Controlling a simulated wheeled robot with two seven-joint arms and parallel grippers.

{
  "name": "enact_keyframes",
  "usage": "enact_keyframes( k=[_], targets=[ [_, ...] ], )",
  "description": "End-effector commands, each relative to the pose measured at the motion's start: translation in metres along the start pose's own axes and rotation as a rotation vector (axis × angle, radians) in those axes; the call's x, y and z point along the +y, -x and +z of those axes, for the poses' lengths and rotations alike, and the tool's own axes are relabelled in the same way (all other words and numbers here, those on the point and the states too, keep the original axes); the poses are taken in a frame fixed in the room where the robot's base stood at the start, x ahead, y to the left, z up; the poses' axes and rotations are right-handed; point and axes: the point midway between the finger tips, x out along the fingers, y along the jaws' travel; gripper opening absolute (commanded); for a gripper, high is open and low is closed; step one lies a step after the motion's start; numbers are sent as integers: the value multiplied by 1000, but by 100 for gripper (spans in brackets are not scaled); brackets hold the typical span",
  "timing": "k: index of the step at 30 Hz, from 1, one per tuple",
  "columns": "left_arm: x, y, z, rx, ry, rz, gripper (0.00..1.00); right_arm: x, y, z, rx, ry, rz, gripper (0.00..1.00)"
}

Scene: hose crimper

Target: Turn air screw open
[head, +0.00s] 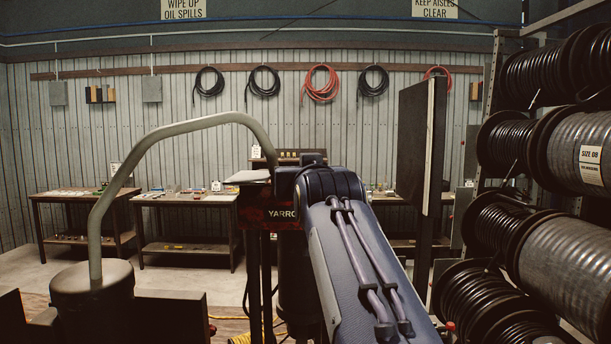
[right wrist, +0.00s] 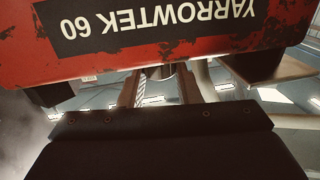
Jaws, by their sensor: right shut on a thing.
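The red machine (right wrist: 250,15) labelled YARROWTEK 60 fills the top of the right wrist view, its lettering upside down. In the head view its red front (head: 262,216) shows just left of my right arm. My right gripper (right wrist: 160,84) is under the machine's edge, its two fingers pointing away from the wrist camera. It is shut on a small part that I take to be the air screw. That part is mostly hidden by the machine and fingers, so its turn cannot be read. In the head view my forearm hides this gripper. My left gripper is out of view.
A thick grey bent pipe (head: 187,125) rises from a dark cylinder (head: 92,292) at left and arches to the machine. A dark upright panel (head: 412,140) stands right of my arm. Hose reels (head: 570,240) crowd the right side. Workbenches (head: 185,200) line the back wall.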

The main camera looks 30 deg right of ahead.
Motion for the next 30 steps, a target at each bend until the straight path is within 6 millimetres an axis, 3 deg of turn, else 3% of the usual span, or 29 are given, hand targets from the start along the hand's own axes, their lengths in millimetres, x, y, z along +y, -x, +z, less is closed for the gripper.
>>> enact_keyframes(
  k=[13,30],
  targets=[
    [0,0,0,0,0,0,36,-7,-1,-1,2,4,257,7],
    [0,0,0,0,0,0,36,-8,-1,-1,1,0,304,7]
  ],
)
